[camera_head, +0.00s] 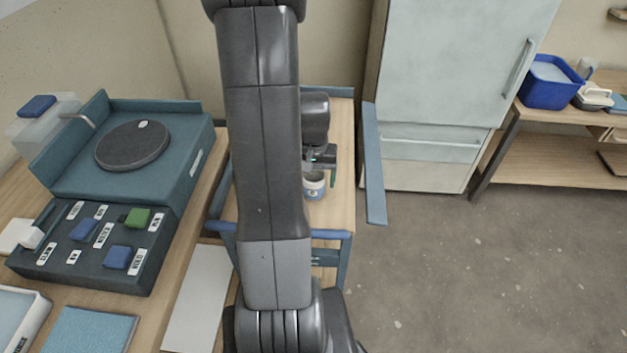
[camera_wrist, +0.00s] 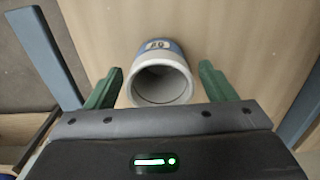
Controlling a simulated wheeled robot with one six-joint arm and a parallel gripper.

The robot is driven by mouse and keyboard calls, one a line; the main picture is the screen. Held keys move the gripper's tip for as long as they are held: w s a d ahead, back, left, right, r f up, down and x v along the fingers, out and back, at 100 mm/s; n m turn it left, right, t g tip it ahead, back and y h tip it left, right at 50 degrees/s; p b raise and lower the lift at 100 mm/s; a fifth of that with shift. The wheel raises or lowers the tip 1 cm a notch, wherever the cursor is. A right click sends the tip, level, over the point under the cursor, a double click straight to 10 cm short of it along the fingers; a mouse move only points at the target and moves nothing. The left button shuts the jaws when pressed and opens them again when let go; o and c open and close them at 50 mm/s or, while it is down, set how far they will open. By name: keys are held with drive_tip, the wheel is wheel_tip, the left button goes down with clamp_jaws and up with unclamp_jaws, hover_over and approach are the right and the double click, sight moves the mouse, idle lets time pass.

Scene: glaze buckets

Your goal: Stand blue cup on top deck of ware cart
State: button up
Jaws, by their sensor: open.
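The blue cup (camera_head: 313,188), with a pale rim and a small label, is on the wooden top deck of the ware cart (camera_head: 342,205), partly behind my arm. The wrist view looks into the mouth of the cup (camera_wrist: 160,84) and it looks upright. My gripper (camera_head: 320,157) is just above and behind it in the head view. In the wrist view my gripper (camera_wrist: 160,82) is open, with one green finger on each side of the cup and a visible gap on both sides. The cup's base is hidden.
A blue rail (camera_head: 374,165) stands along the cart's right side. A workbench with a round dark turntable (camera_head: 133,146) and a labelled tray (camera_head: 95,245) is at left. A fridge (camera_head: 455,80) and a shelf with a blue bucket (camera_head: 549,83) are behind. Floor at right is clear.

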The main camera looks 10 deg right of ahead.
wheel_tip(320, 180, up, 11)
drive_tip(key=shift+p, duration=0.35)
